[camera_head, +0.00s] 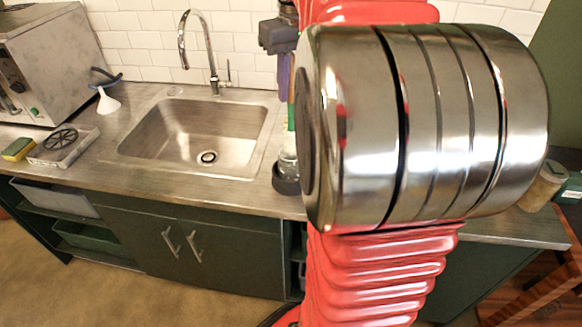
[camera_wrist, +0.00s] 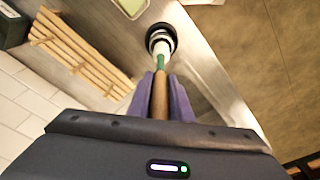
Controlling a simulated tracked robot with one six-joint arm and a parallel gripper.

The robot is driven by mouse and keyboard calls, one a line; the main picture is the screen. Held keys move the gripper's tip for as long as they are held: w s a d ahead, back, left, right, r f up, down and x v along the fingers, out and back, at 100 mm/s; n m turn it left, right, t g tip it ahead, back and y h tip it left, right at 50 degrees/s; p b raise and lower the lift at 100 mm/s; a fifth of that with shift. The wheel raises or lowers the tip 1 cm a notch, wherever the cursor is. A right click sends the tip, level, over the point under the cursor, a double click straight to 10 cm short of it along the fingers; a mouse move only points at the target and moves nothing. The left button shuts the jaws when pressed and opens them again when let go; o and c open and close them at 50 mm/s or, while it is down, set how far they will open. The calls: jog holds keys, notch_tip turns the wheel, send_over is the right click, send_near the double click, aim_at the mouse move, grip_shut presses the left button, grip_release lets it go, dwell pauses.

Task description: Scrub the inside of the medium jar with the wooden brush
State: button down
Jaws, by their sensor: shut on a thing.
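My gripper (camera_head: 284,84) has purple fingers and points down at the counter right of the sink, partly hidden by my arm in the head view. In the wrist view my gripper (camera_wrist: 160,90) is shut on the wooden brush (camera_wrist: 160,98), with the handle between its fingers. The brush's green part (camera_head: 291,118) points down toward a clear jar with a dark base (camera_head: 286,180).
The sink (camera_head: 200,135) with its tall faucet (camera_head: 212,55) is left of the jar. A funnel (camera_head: 108,103), a grey tray (camera_head: 62,147), a sponge (camera_head: 17,149) and an oven (camera_head: 45,65) stand further left. A wooden rack (camera_wrist: 75,55) shows near the tiled wall.

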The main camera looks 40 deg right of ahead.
jog(key=shift+r, duration=0.75)
jog(key=shift+r, duration=1.1)
jog(key=shift+r, duration=1.5)
